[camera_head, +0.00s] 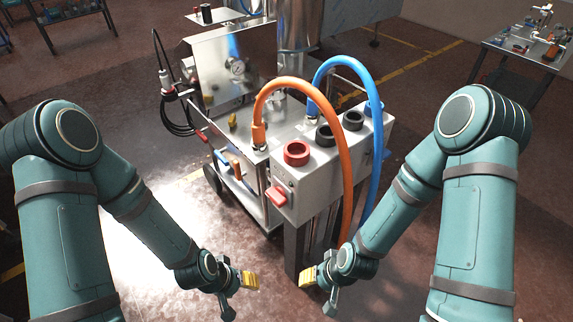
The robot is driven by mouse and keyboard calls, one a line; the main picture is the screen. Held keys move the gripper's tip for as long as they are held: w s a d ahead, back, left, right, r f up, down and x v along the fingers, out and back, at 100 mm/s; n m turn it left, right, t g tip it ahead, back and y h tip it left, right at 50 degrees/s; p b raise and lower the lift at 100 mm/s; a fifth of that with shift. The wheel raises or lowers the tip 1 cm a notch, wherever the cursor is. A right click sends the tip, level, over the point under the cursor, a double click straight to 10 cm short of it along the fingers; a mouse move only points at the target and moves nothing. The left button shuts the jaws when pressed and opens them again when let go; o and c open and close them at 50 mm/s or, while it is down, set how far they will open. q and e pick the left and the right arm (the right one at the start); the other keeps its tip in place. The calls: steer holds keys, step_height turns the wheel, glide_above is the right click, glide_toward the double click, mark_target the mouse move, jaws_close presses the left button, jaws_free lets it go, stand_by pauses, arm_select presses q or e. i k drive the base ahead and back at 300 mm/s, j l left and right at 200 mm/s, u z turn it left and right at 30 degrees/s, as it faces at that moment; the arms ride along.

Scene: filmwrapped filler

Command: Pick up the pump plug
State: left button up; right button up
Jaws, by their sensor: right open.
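A grey-white plug-like connector (164,79) on a black cable stands upright at the left side of the steel machine (235,75). It looks like the pump plug, but it is small and I cannot be sure. Below it a black cable (178,118) hangs in a coil. My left gripper (249,280) is low in front of the machine, with yellow fingertips; its opening does not show clearly. My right gripper (307,277) is open, with yellow fingertips, low in front of the grey socket box. Both are well apart from the connector, and I see nothing held.
The grey box (330,165) carries a red ring socket (296,153), dark ring sockets and a red switch (276,196). An orange hose (340,130) and a blue hose (375,110) arch over it. A table (525,45) stands far right. Floor at left is clear.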

mark_target(167, 88)
steer(key=i+j+z, duration=0.2)
steer(key=i+j, duration=0.15)
steer(key=j, duration=0.25)
steer(key=i+j+z, duration=0.1)
steer(key=j, duration=0.25)
steer(key=i+j+z, duration=0.1)
steer(key=i+j, duration=0.15)
steer(key=i+j+z, duration=0.1)
steer(key=j, duration=0.35)
steer(key=i+j+z, duration=0.1)
steer(key=j, duration=0.25)
steer(key=i+j+z, duration=0.1)
steer(key=j, duration=0.3)
steer(key=i+j+z, duration=0.15)
steer(key=j, duration=0.25)
steer(key=i, duration=0.05)
